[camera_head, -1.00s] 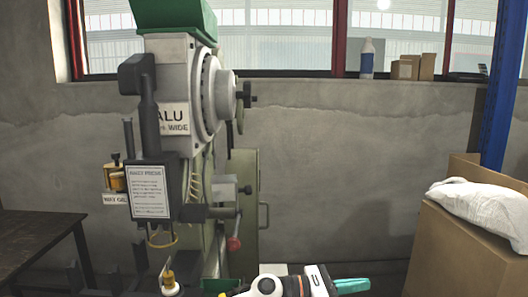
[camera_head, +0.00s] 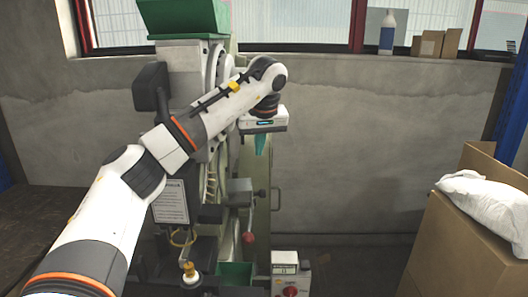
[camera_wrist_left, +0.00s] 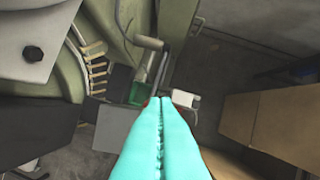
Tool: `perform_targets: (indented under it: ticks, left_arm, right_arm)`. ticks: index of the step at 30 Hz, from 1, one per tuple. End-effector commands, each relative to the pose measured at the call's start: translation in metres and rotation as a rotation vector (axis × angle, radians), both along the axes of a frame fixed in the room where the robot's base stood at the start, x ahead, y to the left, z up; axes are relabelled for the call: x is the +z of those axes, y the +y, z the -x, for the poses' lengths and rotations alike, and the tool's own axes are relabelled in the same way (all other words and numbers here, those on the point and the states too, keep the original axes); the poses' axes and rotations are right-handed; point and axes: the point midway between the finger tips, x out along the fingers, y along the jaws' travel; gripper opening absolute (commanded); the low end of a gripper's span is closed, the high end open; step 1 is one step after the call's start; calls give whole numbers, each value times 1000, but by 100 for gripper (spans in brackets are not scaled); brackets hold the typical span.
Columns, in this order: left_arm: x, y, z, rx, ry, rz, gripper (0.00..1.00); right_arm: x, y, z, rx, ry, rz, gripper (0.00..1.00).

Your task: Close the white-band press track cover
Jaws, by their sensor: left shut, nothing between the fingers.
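The rivet press (camera_head: 185,55) stands at the left in the head view, partly hidden by my left arm. Its curved track (camera_head: 211,185) runs down the side, and a row of tan pieces in the track shows in the wrist view (camera_wrist_left: 94,65). I cannot pick out a white band or tell for certain which part is the cover. My left gripper (camera_head: 261,148) has teal fingers, shut and empty, pointing down just right of the press above its red-knobbed lever (camera_head: 248,237). In the wrist view the fingertips (camera_wrist_left: 160,98) meet. My right gripper is out of view.
A green bin (camera_head: 236,272) and a small white box with a red knob (camera_head: 290,272) are low beside the press. A cardboard box (camera_head: 455,235) with a white sack (camera_head: 480,198) stands at the right. The space before the wall between them is open.

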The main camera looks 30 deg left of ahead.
Motion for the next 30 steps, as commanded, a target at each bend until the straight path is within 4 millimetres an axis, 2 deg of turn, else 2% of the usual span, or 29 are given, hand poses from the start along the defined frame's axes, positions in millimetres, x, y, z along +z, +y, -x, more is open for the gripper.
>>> perform_targets:
  ticks: [12, 21, 30]
  left_arm:
    - [-79, 18, -17, -4, 2, 3, 0]
    - [-89, -4, 3, -3, -2, 3, 0]
    - [-92, -8, 6, -1, -1, 4, 0]
  right_arm:
    - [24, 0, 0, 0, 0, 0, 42]
    - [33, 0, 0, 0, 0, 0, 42]
    - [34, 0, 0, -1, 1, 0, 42]
